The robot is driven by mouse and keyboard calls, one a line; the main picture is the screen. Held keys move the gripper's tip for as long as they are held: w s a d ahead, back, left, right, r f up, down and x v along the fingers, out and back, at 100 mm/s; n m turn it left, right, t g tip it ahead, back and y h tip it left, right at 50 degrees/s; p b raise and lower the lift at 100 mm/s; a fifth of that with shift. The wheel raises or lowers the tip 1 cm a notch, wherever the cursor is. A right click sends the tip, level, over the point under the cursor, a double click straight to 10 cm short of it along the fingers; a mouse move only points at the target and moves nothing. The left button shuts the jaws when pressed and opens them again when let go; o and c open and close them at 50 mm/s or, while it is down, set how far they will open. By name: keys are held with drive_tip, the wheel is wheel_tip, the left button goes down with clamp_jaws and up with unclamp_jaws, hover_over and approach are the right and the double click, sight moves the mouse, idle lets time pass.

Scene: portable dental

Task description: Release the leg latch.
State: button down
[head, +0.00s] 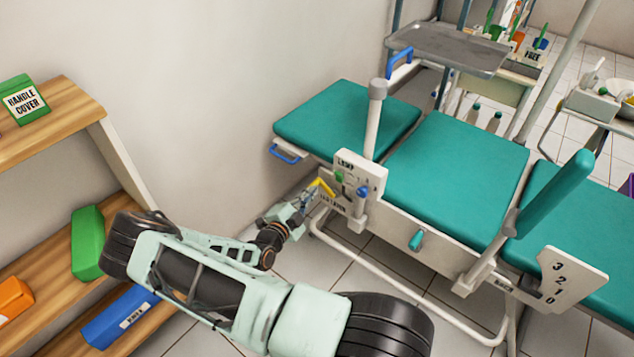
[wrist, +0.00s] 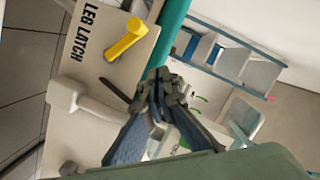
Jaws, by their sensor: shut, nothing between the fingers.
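The leg latch is a yellow lever (wrist: 126,40) on a pale plate (wrist: 88,80) marked "LEG LATCH" in the wrist view. In the head view the yellow lever (head: 322,187) shows small at the side of the teal dental chair (head: 455,165), left of a white panel with a green and a blue knob. My gripper (wrist: 158,80) is shut and empty. In the wrist view its fingertips are to the right of and below the lever, with a visible gap in the picture. In the head view my gripper (head: 309,198) is close to the lever, and contact cannot be told.
A white panel (head: 372,165) and a white post (head: 373,125) stand beside the lever. A blue handle (head: 286,154) sits under the leg cushion (head: 345,118). A wooden shelf (head: 50,130) with boxes is at the left. A metal tray (head: 447,47) is behind the chair.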

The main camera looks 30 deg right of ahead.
drive_tip(key=shift+v, duration=2.2)
drive_tip(key=shift+w+r, duration=0.1)
drive_tip(key=shift+r, duration=0.1)
